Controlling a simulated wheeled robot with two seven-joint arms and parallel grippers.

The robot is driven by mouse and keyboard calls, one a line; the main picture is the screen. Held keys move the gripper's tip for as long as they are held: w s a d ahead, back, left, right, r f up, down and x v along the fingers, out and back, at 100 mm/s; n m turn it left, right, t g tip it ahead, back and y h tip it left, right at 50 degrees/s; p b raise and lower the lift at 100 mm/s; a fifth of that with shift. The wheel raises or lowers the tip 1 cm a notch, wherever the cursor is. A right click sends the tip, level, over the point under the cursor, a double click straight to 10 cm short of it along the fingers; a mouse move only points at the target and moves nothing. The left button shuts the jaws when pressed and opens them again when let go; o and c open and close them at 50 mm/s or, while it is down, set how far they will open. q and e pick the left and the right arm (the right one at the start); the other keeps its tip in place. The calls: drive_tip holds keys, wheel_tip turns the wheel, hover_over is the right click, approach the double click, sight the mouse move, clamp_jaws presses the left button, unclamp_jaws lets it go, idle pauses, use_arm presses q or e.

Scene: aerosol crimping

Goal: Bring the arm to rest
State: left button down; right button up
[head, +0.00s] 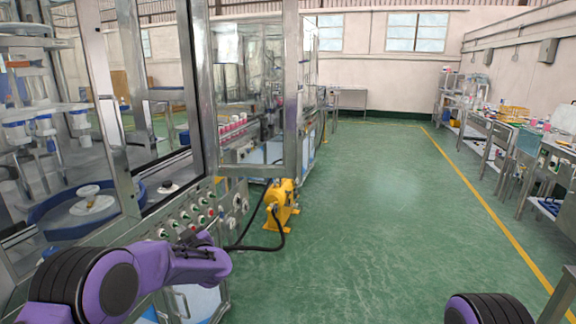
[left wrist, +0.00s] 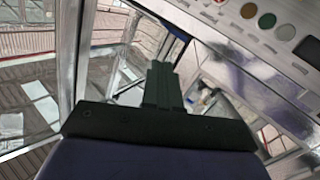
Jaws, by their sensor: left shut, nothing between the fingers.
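My left arm (head: 110,280) comes in from the lower left of the head view, in front of the machine's button panel. Its gripper is mostly hidden behind the purple wrist in that view. In the left wrist view the left gripper (left wrist: 162,85) shows its dark fingers together, with nothing between them. It is close to the machine's metal frame and panel. Only a dark, rounded part of my right arm (head: 488,308) shows at the bottom right of the head view, and the right gripper is out of sight.
The glass-walled machine (head: 190,90) stands close on the left, with a button panel (head: 190,222) and an open door frame. A yellow pump (head: 281,203) with black hoses stands on the floor. Cluttered benches (head: 500,135) line the right. The green floor (head: 375,220) between is clear.

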use_arm(q)
drive_tip(key=s+d+f+m+g+h, duration=0.1)
drive_tip(key=s+f+m+h, duration=0.15)
drive_tip(key=s+f, duration=0.75)
drive_tip(key=s+d+f+m+g+h, duration=0.1)
drive_tip(key=s+f+h, duration=0.2)
drive_tip(key=s+f, duration=0.75)
drive_tip(key=s+f+g+h, duration=0.1)
drive_tip(key=s+f, duration=0.3)
drive_tip(key=s, duration=0.6)
drive_tip(key=s+f+m+g+h, duration=0.1)
drive_tip(key=s+f+g, duration=0.3)
drive_tip(key=s, duration=0.7)
drive_tip(key=s+f+g+h, duration=0.1)
drive_tip(key=s+f+g, duration=0.1)
drive_tip(key=s, duration=0.8)
drive_tip(key=shift+s+d+f+g, duration=0.2)
drive_tip(key=shift+d+f+g, duration=0.15)
drive_tip(key=shift+f, duration=0.55)
